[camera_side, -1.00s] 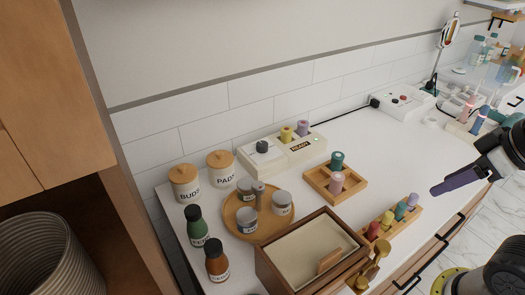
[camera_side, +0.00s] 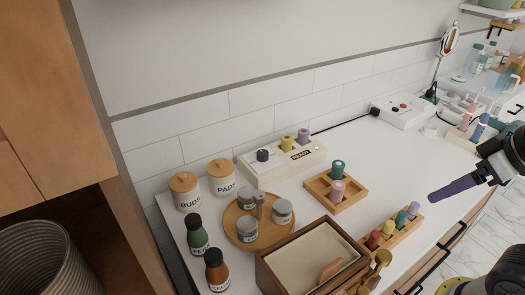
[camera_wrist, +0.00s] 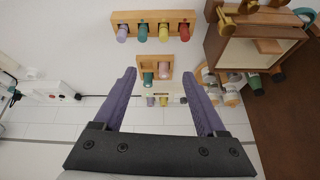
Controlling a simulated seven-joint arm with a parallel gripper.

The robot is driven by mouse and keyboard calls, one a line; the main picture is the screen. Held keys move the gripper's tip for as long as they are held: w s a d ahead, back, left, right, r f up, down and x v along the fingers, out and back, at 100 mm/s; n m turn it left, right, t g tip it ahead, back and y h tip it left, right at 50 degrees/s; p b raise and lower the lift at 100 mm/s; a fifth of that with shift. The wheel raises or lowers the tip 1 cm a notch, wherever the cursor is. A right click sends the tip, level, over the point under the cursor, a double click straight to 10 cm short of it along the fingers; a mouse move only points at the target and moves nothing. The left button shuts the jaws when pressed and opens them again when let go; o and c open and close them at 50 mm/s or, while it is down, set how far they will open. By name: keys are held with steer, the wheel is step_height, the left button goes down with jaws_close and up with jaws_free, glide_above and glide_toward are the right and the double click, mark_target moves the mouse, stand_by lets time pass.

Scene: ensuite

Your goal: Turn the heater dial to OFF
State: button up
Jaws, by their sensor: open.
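The heater (camera_side: 283,160) is a long cream box against the tiled wall, with a "READY" label and a small green light. Its dark round dial (camera_side: 263,155) sits on the left end; I cannot read the dial's setting. A yellow roller and a purple roller stand in the heater's right part. My gripper (camera_side: 432,197) has purple fingers and is above the counter's right side, well apart from the heater. In the wrist view my gripper (camera_wrist: 160,80) is open and empty. The heater (camera_wrist: 160,98) shows there between the fingers, beyond the wooden trays; the dial is not clear.
A wooden tray (camera_side: 319,200) with two rollers stands before the heater. A rack (camera_side: 408,234) of several rollers is at the front edge. A wooden box (camera_side: 268,268), round tray (camera_side: 231,233), jars and bottles fill the left.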

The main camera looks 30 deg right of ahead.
steer(key=w+r+m+h, duration=0.1)
steer(key=w+r+m, duration=0.3)
steer(key=w+r, duration=1)
steer(key=g+h, duration=0.1)
steer(key=g, duration=0.1)
glide_above(262, 152)
steer(key=s+a, duration=0.2)
steer(key=s, duration=0.3)
step_height(262, 152, down, 18)
steer(key=shift+t, duration=0.3)
steer(key=x, duration=1.2)
steer(key=shift+w+f, duration=0.1)
steer(key=shift+f, duration=0.25)
